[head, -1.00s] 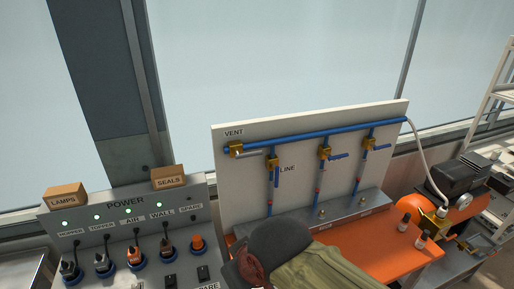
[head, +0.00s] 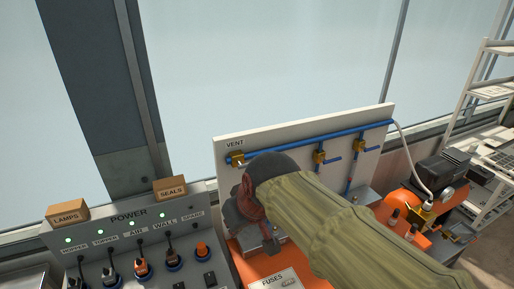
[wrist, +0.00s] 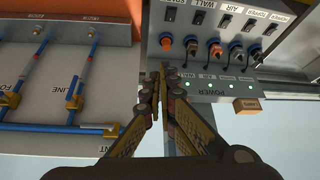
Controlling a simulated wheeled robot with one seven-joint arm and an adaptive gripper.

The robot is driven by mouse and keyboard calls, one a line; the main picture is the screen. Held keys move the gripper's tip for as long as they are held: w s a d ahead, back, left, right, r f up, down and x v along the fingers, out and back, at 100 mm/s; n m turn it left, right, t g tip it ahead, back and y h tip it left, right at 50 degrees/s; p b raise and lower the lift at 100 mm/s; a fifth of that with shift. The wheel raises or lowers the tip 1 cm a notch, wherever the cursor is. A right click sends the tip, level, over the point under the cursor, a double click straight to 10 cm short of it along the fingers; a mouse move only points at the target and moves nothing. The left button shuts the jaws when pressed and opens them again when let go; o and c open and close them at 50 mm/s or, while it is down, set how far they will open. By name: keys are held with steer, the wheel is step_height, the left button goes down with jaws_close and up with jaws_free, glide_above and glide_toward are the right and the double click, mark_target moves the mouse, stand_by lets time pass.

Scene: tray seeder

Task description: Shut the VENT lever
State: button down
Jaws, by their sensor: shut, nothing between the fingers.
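The VENT valve (head: 237,158) is a brass body on the blue pipe, at the upper left of the white board, under the VENT label (head: 235,144). My forearm and gripper cover the area to its right in the head view, so its lever is hidden there. In the wrist view, which is upside down, the valve (wrist: 112,129) shows left of my fingers with a pale lever along the pipe. My gripper (wrist: 160,70) is shut and empty, apart from the lever.
The POWER panel (head: 135,228) with plugs and switches stands close on the left, with SEALS (head: 171,188) and LAMPS (head: 68,214) boxes on top. Other brass valves with blue levers (head: 333,160) are to the right. A compressor (head: 443,178) stands at far right.

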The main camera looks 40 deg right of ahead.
steer(key=w+d+r+m+p, duration=0.1)
steer(key=w+d+r+p, duration=0.2)
steer(key=d, duration=0.6)
steer(key=w+d+r+m+h+p, duration=0.1)
steer(key=w+d+r+p, duration=0.3)
steer(key=d+r, duration=0.5)
steer(key=w, duration=0.2)
steer(key=shift+w+r+t+p, duration=0.25)
steer(key=shift+w+t+p, duration=0.05)
steer(key=shift+w, duration=0.05)
steer(key=shift+d, duration=0.1)
steer(key=x, duration=1.4)
steer(key=shift+p, duration=0.4)
